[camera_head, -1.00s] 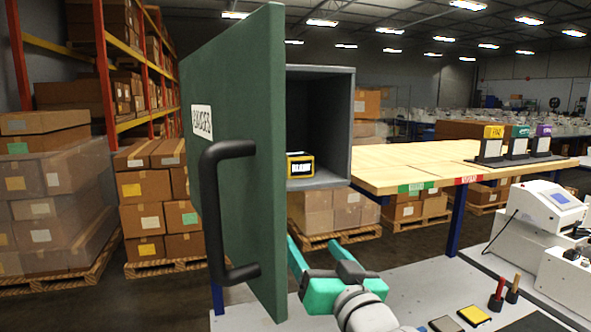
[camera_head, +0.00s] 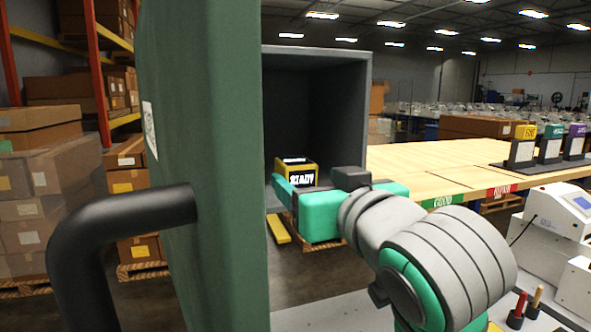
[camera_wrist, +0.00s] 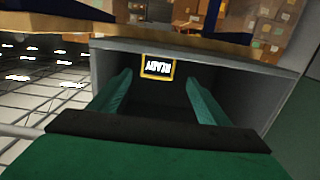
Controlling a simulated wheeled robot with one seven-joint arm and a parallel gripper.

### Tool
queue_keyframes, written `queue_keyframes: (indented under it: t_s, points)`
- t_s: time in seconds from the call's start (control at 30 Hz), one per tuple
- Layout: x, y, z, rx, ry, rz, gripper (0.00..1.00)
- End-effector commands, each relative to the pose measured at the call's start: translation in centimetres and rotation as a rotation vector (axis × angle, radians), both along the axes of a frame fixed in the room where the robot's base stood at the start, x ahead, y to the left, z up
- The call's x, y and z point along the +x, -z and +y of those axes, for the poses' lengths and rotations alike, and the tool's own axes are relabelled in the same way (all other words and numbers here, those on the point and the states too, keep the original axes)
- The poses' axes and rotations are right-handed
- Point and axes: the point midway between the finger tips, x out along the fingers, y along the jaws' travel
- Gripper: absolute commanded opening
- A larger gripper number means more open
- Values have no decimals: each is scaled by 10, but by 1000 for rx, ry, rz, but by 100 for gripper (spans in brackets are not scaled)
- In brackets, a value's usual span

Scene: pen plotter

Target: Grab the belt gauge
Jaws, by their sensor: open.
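The belt gauge appears to be the small yellow-framed block with a dark face and white lettering (camera_head: 299,174). It stands on the floor of an open grey cabinet (camera_head: 362,110). My gripper (camera_head: 290,190) is at the cabinet mouth, in front of the block, and covers part of its lower side. In the wrist view my gripper (camera_wrist: 160,85) is open, with one green finger on each side and nothing between them. No contact is visible.
The cabinet's green door (camera_head: 215,150) stands open at the left, with a thick black handle (camera_head: 90,240). A wooden bench (camera_head: 440,165) lies to the right, bearing yellow, green and purple units (camera_head: 525,140). Cartons fill shelves at the left.

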Motion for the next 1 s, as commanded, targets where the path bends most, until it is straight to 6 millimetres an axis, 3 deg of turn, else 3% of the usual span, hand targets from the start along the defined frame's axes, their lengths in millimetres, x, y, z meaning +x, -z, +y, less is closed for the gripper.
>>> queue_keyframes:
  t_s: [0.3, 0.53, 0.8, 1.0]
  points:
    - [41, 3, 6, 1, 12, 2, 70]
    - [55, 5, 12, 0, 9, 2, 70]
    - [89, 10, 23, 1, 5, 2, 70]
    - [98, 11, 26, -1, 6, 1, 70]
